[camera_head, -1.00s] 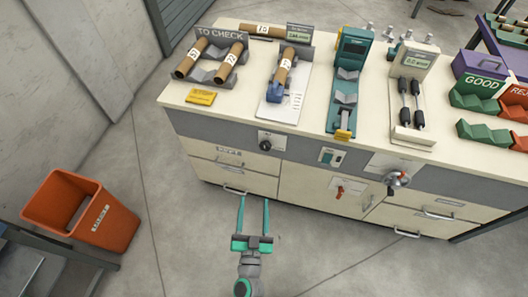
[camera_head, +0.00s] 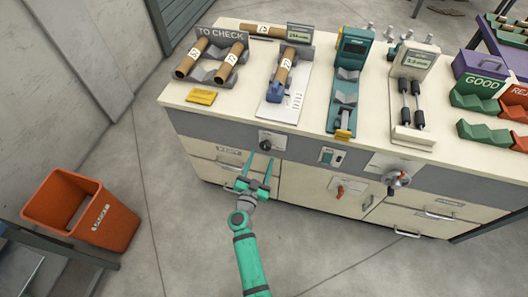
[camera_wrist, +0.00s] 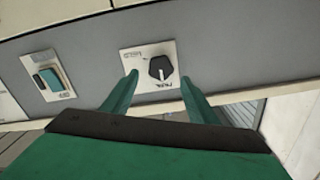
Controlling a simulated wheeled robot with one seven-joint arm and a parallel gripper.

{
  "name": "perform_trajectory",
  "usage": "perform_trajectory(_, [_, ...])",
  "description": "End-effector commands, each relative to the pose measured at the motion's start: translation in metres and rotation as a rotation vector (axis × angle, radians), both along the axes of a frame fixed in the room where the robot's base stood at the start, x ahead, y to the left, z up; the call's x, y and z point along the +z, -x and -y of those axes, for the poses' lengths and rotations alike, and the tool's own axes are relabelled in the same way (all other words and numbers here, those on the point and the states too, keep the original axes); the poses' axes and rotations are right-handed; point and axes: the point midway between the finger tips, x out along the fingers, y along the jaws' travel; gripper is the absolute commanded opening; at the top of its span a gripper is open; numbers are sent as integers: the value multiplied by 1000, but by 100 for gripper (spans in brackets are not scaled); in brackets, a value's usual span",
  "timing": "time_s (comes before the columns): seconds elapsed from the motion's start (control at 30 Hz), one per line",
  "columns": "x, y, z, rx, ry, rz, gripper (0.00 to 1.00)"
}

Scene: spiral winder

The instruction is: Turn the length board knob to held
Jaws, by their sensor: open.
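The black knob (camera_head: 265,146) sits on a white plate (camera_head: 279,139) on the grey band of the bench front, below the length board (camera_head: 288,107). In the wrist view the knob (camera_wrist: 160,68) shows ahead, between and beyond my fingertips, with a white pointer mark and small labels I cannot read clearly. My gripper (camera_head: 260,162) is open and empty, with its green fingers pointing up at the bench front just below the knob. The fingers also show in the wrist view (camera_wrist: 158,82) and appear apart from the knob. A cardboard tube (camera_head: 286,68) lies on the length board.
A green rocker switch (camera_head: 328,156) is right of the knob, then a red switch (camera_head: 340,190) and a round metal-and-red control (camera_head: 397,178). Drawer handles (camera_head: 236,191) stick out below. An orange bin (camera_head: 82,209) stands left on open floor.

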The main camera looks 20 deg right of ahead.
Motion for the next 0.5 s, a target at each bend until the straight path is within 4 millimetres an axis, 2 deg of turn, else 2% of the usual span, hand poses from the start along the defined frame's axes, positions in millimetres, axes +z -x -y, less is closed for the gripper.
perform_trajectory(0.2, [0,-27,18,0,1,1,54])
perform_trajectory(0.5, [0,-38,27,-1,0,0,54])
